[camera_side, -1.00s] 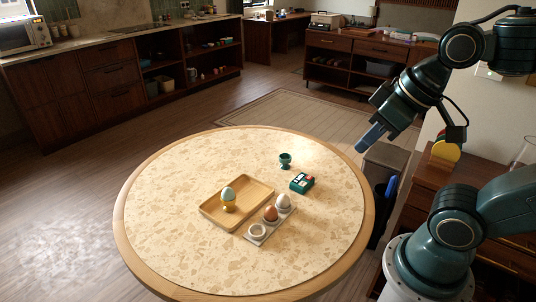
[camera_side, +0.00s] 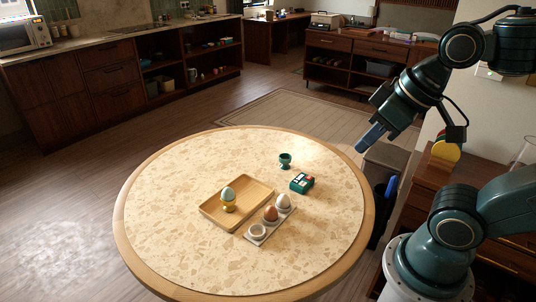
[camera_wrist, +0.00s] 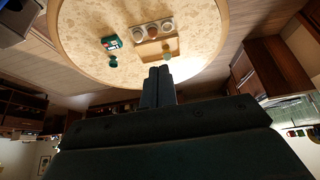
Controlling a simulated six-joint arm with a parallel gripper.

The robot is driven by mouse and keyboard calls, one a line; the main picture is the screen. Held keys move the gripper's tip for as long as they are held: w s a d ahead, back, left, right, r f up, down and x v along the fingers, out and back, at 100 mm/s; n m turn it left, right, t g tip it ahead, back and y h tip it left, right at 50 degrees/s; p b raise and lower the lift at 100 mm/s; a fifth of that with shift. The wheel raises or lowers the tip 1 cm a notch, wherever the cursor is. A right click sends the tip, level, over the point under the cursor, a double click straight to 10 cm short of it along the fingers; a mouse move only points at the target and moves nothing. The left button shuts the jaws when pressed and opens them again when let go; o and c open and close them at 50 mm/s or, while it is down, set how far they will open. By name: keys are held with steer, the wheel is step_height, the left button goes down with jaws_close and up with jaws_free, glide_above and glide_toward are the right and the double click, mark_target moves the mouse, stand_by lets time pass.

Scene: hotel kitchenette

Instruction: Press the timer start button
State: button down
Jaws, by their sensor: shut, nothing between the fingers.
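A small green timer (camera_side: 301,183) with a pale face and a red spot sits on the round speckled table (camera_side: 170,225), right of centre. The timer also shows in the wrist view (camera_wrist: 111,43), on the left part of the table. My gripper (camera_side: 363,147) is shut and empty. It is up in the air above the table's far right edge, well apart from the timer. In the wrist view its closed fingers (camera_wrist: 158,75) point toward the table. Which spot on the timer is the start button is too small to tell.
A green egg cup (camera_side: 285,160) stands just behind the timer. A wooden tray (camera_side: 255,190) holds a pale egg in a yellow cup (camera_side: 228,202). A white egg holder (camera_side: 257,237) with a brown egg and a white egg lies in front of the timer. The table's left side is clear.

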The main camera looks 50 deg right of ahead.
steer(key=shift+w, duration=0.1)
stand_by(0.3)
steer(key=w+d+f, duration=0.2)
steer(key=w+d, duration=0.1)
steer(key=w, duration=0.7)
steer(key=m+t+y, duration=0.1)
steer(key=m+t, duration=0.3)
steer(key=m, duration=0.4)
glide_above(309, 177)
steer(key=s, duration=0.1)
step_height(309, 177, down, 22)
steer(key=shift+d+r, duration=0.1)
steer(key=shift+f, duration=4.4)
